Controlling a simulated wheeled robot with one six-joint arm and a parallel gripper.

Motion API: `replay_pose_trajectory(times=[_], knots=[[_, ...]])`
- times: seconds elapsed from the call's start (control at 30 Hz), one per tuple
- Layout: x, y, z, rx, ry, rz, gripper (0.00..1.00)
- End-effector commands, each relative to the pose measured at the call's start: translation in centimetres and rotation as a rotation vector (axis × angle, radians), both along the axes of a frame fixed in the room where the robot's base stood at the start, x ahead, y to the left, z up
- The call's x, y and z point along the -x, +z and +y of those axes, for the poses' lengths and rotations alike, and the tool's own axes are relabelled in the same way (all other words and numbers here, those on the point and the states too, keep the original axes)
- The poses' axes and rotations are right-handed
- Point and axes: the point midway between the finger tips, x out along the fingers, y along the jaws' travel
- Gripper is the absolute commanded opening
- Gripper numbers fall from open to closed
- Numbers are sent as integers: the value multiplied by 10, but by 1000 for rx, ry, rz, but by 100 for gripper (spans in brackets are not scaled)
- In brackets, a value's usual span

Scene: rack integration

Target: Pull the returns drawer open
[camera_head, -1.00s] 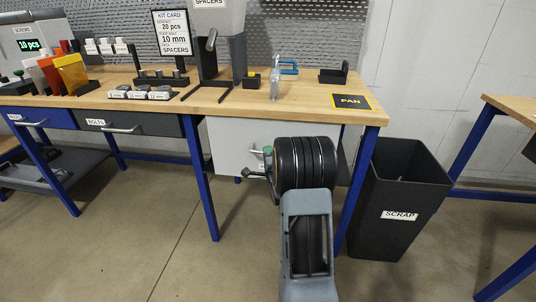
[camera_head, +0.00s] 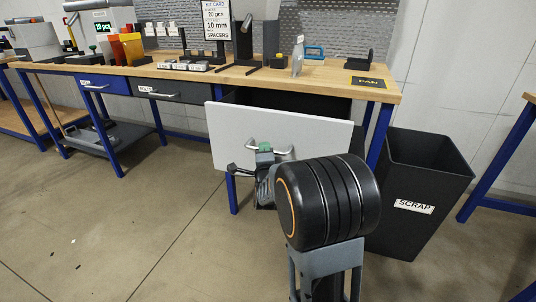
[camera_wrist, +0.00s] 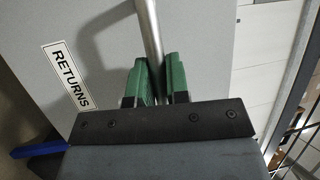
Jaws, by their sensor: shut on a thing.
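The returns drawer (camera_head: 232,128) has a light grey front and stands out from under the bench, with a dark gap behind its top edge. Its metal bar handle (camera_head: 287,151) is on the front. My gripper (camera_head: 264,148) is at the handle, with its green fingers shut on the bar. In the wrist view the fingers (camera_wrist: 160,82) sit on both sides of the handle bar (camera_wrist: 148,28). The RETURNS label (camera_wrist: 69,75) shows on the drawer front (camera_wrist: 95,45) to the left. My arm hides the lower right of the front in the head view.
A dark SCRAP bin (camera_head: 425,185) stands right of the bench's blue leg. The wooden bench top (camera_head: 340,78) carries a PAN mat (camera_head: 370,81) and several small items. A blue drawer (camera_head: 112,86) and a dark grey drawer (camera_head: 185,91) are shut at left. The floor in front is clear.

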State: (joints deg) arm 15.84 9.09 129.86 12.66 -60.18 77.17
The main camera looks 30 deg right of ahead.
Motion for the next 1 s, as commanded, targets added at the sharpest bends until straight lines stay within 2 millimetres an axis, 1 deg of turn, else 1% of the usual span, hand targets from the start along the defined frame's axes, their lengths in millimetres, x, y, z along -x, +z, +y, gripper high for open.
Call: replay_pose_trajectory(times=[0.1, 0.3, 0.67, 0.7, 0.93, 1.0], knots=[[6, -2, 12, -2, -7, -2, 0], [10, -1, 25, -3, -5, 0, 0], [10, -1, 28, -3, -2, 1, 0], [10, -1, 28, -3, -1, 2, 17], [9, -1, 32, -3, 7, 1, 39], [8, -1, 32, -2, 8, 1, 40]])
